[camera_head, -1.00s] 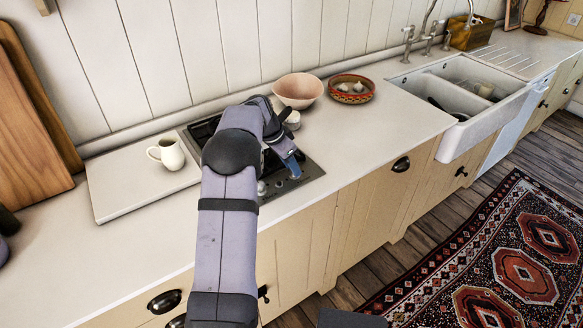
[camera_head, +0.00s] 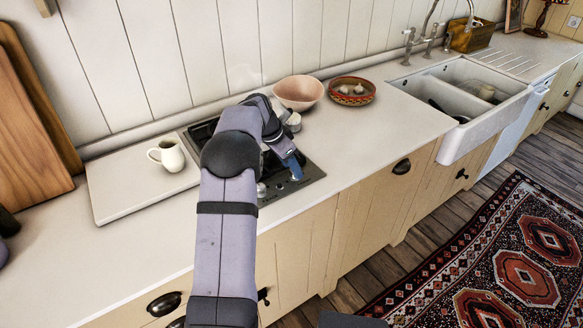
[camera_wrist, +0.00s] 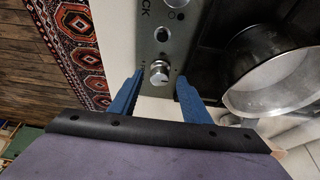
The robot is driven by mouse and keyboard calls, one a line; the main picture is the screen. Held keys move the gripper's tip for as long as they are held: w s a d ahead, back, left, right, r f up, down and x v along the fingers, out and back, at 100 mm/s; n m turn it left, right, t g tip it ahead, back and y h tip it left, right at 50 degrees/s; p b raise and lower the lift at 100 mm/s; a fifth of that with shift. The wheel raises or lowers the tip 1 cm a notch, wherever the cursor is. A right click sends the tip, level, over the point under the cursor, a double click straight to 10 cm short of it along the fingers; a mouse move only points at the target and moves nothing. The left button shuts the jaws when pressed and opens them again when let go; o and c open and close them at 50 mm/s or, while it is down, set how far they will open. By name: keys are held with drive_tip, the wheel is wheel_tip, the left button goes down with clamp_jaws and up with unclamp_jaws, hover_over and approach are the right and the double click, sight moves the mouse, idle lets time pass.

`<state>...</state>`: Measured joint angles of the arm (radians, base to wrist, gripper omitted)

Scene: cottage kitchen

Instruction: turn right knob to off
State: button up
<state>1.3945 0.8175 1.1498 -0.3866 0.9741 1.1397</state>
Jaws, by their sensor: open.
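The right knob (camera_wrist: 158,73) is a round silver knob on the grey front strip of the hob (camera_wrist: 150,45). In the wrist view my gripper (camera_wrist: 159,75) is open, with one blue finger on each side of this knob. A gap shows between the knob and each fingertip; I cannot tell how deep the fingers reach around it. In the head view my gripper (camera_head: 295,170) is over the right end of the hob's front, and my arm and fingers hide the right knob. Another silver knob (camera_head: 262,188) shows further left.
A metal pot (camera_wrist: 268,75) stands on the hob close to the fingers. A pink bowl (camera_head: 298,93) and a patterned bowl (camera_head: 351,91) are behind to the right. A white jug (camera_head: 168,155) stands on a white board at left. The counter right of the hob is clear.

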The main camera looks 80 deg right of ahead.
drive_tip(key=b+v, duration=0.1)
drive_tip(key=v, duration=0.5)
drive_tip(key=shift+r+b, duration=0.25)
drive_tip(key=shift+b, duration=0.05)
drive_tip(key=shift+w, duration=0.1)
